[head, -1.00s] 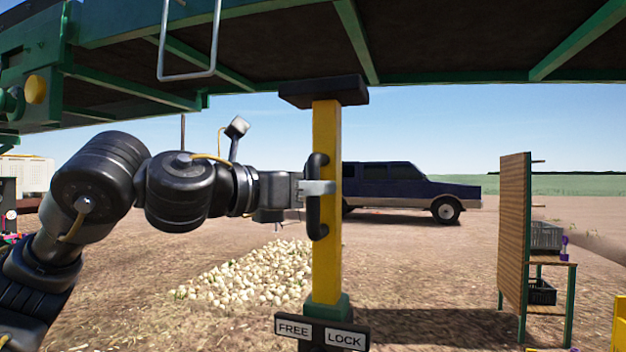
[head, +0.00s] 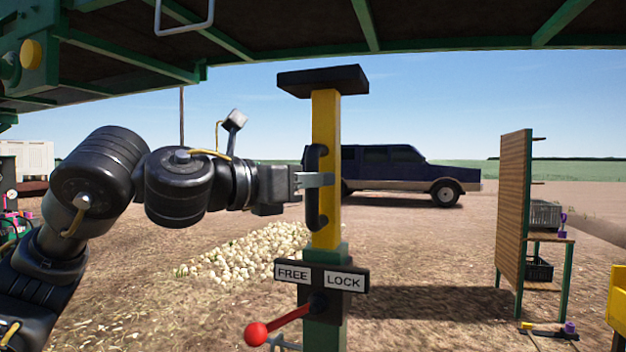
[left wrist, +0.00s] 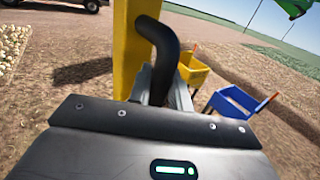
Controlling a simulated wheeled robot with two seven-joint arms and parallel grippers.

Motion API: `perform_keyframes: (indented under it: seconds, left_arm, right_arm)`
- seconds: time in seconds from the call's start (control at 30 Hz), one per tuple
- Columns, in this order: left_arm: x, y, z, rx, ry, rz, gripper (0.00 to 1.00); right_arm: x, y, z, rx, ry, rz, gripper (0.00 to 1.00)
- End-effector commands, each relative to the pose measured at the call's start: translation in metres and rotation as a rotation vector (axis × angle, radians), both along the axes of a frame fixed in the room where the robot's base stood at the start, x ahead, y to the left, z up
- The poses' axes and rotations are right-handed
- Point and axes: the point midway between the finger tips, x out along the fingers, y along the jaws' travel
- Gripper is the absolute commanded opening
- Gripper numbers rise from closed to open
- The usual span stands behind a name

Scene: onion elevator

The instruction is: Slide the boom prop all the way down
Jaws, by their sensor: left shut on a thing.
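The boom prop is a yellow post (head: 325,130) with a black cap (head: 322,80), standing upright in a green sleeve (head: 325,335). A clear gap shows between the cap and the boom (head: 420,43) above. My left gripper (head: 318,180) is shut on the post's black handle (head: 317,215). The left wrist view shows the handle (left wrist: 162,45) against the yellow post (left wrist: 135,40), with the fingers partly hidden behind it. On the sleeve is a FREE/LOCK plate (head: 318,280); its red-knobbed lever (head: 257,334) points down-left, on the FREE side. My right gripper is out of view.
An onion pile (head: 250,250) lies on the ground behind the post. A wooden board (head: 513,215) and a small shelf stand at right. The left wrist view shows a yellow bin (left wrist: 192,70) and a blue bin (left wrist: 237,103).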

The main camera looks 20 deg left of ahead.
Motion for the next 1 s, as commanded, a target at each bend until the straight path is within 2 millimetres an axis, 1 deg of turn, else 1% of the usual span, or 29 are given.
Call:
perform_keyframes:
  seconds: [0.03, 0.33, 0.37, 0.4, 0.5, 0.83, 0.9, 1.0]
  left_arm:
    - [0.000, -0.001, -0.005, 0.009, 0.007, -0.003, 0.00]
    - [0.001, -0.002, -0.008, 0.013, 0.011, -0.004, 0.00]
    - [0.001, -0.002, -0.009, 0.014, 0.012, -0.004, 0.22]
    - [0.001, -0.002, -0.009, 0.014, 0.012, -0.004, 0.28]
    - [0.001, -0.002, -0.007, 0.011, 0.010, -0.003, 0.39]
    - [-0.003, 0.001, -0.005, 0.006, 0.005, -0.003, 0.39]
    - [-0.008, 0.006, -0.005, 0.007, 0.003, -0.002, 0.39]
    - [-0.022, 0.016, -0.006, 0.008, 0.002, -0.001, 0.39]
  right_arm:
    - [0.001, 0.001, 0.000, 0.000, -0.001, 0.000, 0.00]
    - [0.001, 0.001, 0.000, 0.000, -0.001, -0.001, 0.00]
    - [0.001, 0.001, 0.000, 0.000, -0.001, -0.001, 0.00]
    - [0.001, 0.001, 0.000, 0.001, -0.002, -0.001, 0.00]
    - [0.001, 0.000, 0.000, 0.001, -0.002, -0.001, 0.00]
    - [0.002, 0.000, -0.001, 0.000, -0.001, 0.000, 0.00]
    - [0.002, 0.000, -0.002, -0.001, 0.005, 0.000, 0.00]
    - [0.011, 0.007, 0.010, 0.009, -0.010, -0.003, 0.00]
